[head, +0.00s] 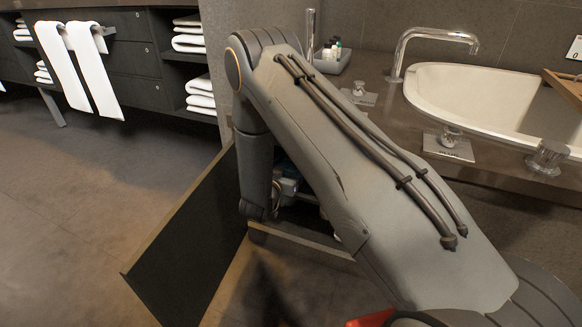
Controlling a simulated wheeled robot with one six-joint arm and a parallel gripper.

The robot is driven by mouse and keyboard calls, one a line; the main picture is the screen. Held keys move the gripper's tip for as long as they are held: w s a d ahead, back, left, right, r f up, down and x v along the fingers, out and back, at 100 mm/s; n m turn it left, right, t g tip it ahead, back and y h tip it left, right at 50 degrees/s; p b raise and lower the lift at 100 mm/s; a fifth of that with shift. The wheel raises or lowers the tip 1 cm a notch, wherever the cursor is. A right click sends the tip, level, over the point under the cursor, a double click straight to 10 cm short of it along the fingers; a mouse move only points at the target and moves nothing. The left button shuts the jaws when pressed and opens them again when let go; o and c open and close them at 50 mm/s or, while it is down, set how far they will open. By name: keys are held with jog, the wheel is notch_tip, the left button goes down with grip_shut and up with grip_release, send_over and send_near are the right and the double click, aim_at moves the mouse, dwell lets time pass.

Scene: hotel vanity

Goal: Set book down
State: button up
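I cannot make out a book anywhere in the head view. My arm fills the middle of the picture, and its lower links reach down by the opening under the counter. My gripper does not show; the arm hides that area. Small pale and bluish parts (287,185) show in the dark opening behind the arm, too covered to identify. Whether my gripper holds anything cannot be seen.
An open dark door panel (190,245) stands out from the cabinet at lower left. Above the counter (375,75) are a white basin (460,90), a tap (435,35) and a tray of small bottles (330,62). Shelves with white towels (190,42) stand at the back left. The left floor is clear.

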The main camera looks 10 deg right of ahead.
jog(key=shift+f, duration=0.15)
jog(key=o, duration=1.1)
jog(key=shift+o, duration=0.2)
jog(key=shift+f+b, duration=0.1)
jog(key=shift+b, duration=0.3)
